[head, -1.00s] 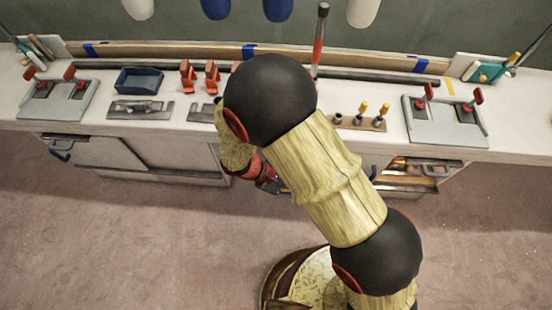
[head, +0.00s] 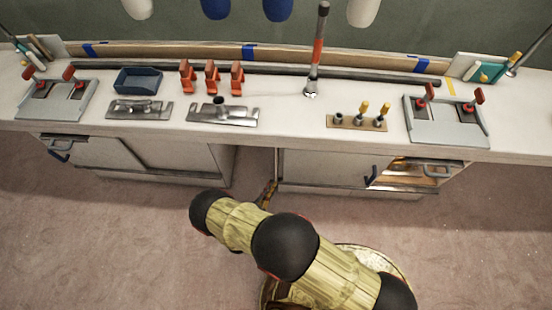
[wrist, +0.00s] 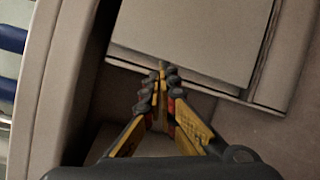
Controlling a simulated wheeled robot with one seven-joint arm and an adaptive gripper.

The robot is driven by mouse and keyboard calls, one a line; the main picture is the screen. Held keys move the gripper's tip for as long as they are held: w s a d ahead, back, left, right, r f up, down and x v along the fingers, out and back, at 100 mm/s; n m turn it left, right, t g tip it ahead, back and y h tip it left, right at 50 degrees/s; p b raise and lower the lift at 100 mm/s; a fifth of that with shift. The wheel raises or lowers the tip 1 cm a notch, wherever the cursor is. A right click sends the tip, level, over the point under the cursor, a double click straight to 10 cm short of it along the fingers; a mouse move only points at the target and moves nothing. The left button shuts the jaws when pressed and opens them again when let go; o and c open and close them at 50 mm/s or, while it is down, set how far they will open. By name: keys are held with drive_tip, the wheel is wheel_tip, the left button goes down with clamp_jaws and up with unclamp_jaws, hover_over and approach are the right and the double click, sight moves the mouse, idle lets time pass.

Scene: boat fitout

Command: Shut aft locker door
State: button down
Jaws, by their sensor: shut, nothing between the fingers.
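My gripper (head: 269,190) is low, just beside the left end of this panel. In the wrist view my gripper (wrist: 163,75) is shut and empty, its fingertips at the lower edge of a pale panel (wrist: 190,35). I cannot tell whether they touch it. No label shows which locker is aft.
A dark gap (head: 250,165) lies between the lockers. The bench top (head: 285,125) overhangs them and carries tools, metal plates and a blue tray (head: 138,80). The floor in front is clear.

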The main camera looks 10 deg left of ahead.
sight(279, 152)
drive_tip(key=w+a+r+m+t+y, duration=0.2)
drive_tip(key=a+r+m, duration=0.1)
drive_tip(key=a, duration=0.2)
drive_tip(key=w+d+b, duration=0.1)
drive_tip(key=w, duration=0.2)
drive_tip(key=w+d+b, duration=0.2)
drive_tip(key=w, duration=0.1)
drive_tip(key=w+d+b, duration=0.1)
drive_tip(key=w, duration=0.2)
drive_tip(key=shift+w+d+f, duration=0.3)
drive_tip(key=shift+w+d, duration=0.05)
drive_tip(key=shift+w, duration=0.05)
drive_tip(key=shift+d, duration=0.4)
drive_tip(key=shift+d+r, duration=0.1)
